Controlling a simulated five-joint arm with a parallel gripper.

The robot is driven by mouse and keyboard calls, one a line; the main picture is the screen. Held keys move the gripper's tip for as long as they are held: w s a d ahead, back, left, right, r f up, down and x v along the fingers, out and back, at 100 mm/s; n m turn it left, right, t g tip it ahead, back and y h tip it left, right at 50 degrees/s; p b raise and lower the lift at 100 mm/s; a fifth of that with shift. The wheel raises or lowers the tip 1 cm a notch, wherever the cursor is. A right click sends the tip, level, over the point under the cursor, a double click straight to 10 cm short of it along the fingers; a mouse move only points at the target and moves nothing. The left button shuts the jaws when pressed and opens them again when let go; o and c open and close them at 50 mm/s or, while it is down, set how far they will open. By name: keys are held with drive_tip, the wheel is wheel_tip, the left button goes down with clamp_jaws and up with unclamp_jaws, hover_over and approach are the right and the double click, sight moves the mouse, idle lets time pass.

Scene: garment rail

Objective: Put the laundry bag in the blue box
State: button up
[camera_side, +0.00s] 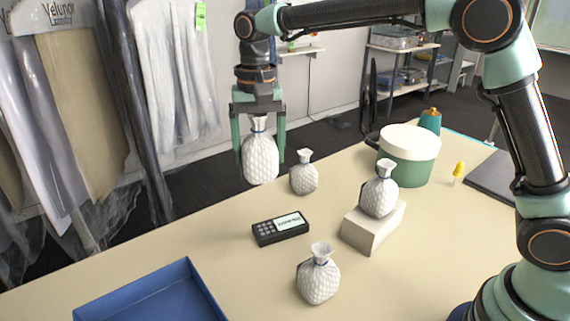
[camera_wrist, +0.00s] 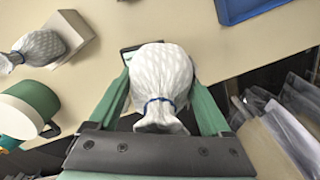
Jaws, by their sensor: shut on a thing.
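My gripper (camera_side: 259,130) points down and is shut on a white textured laundry bag (camera_side: 261,160) with a dark tie at its neck. The held bag hangs above the table's far edge, clear of the surface. In the wrist view the bag (camera_wrist: 160,78) sits between both green fingers. The blue box (camera_side: 190,272) lies at the table's front left, partly cut off by the picture's edge; its corner also shows in the wrist view (camera_wrist: 240,14). Three similar bags stand apart: one at the back (camera_side: 304,177), one on a block (camera_side: 379,193), one in front (camera_side: 318,276).
A black handheld terminal (camera_side: 281,228) lies mid-table. The pale block (camera_side: 373,227) stands right of it. A green pot with a white lid (camera_side: 407,155) is at the back right. Garments (camera_side: 85,110) hang at the left. Bare table lies between terminal and box.

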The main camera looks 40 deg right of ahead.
drive_tip(key=s+a+n, duration=0.3)
drive_tip(key=s+a, duration=0.4)
drive_tip(key=a, duration=0.5)
drive_tip(key=s+a+n, duration=0.3)
drive_tip(key=s+a, duration=0.5)
drive_tip(key=a, duration=0.5)
wheel_tip(320, 180, down, 20)
drive_tip(key=shift+w+f, duration=0.1)
drive_tip(key=o, duration=1.4)
